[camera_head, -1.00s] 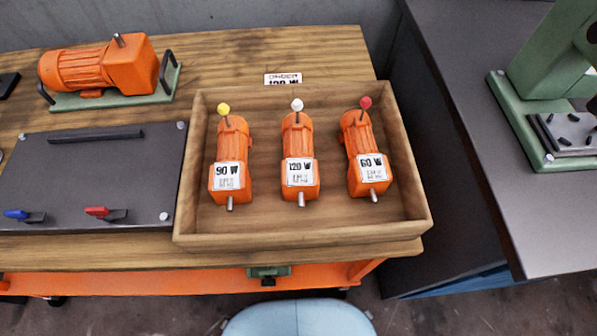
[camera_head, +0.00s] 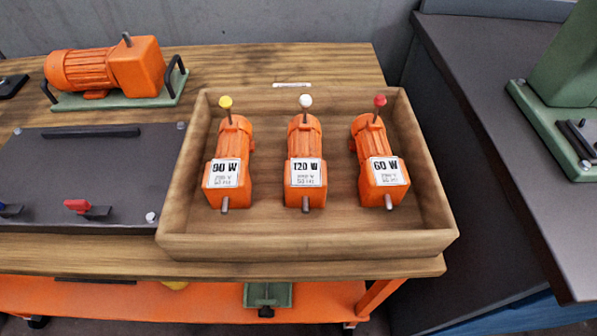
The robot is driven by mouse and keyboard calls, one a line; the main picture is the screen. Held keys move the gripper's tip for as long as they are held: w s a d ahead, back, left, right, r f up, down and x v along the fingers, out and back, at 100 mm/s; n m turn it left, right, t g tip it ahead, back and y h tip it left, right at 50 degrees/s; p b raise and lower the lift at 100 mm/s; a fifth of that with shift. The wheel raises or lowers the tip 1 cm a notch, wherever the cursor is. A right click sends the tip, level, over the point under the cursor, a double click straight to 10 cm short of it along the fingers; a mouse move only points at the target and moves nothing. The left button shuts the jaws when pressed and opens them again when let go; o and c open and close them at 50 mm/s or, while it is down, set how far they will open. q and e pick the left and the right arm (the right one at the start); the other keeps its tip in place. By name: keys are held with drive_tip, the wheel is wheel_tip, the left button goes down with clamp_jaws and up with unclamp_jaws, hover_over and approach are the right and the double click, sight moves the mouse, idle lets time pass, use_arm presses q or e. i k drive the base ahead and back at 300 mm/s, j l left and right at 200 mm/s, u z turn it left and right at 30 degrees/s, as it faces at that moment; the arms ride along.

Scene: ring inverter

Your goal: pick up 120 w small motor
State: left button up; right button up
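The 120 W small motor (camera_head: 304,150) is orange, with a white "120 W" label, a white-knobbed post at its far end and a grey shaft toward me. It lies in the middle of the wooden tray (camera_head: 308,246). The 90 W motor (camera_head: 235,142) with a yellow knob lies to its left. The 60 W motor (camera_head: 371,145) with a red knob lies to its right. The three motors are apart from one another. Neither of my grippers shows in the head view.
The tray stands on a wooden workbench (camera_head: 95,257). A dark panel (camera_head: 90,170) with red and blue levers is left of it. A larger orange motor (camera_head: 108,67) on a green base stands behind the panel. A grey table (camera_head: 490,110) with a green machine (camera_head: 560,100) is at right, across a gap.

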sight(305, 184)
drive_tip(key=k+u, duration=0.95)
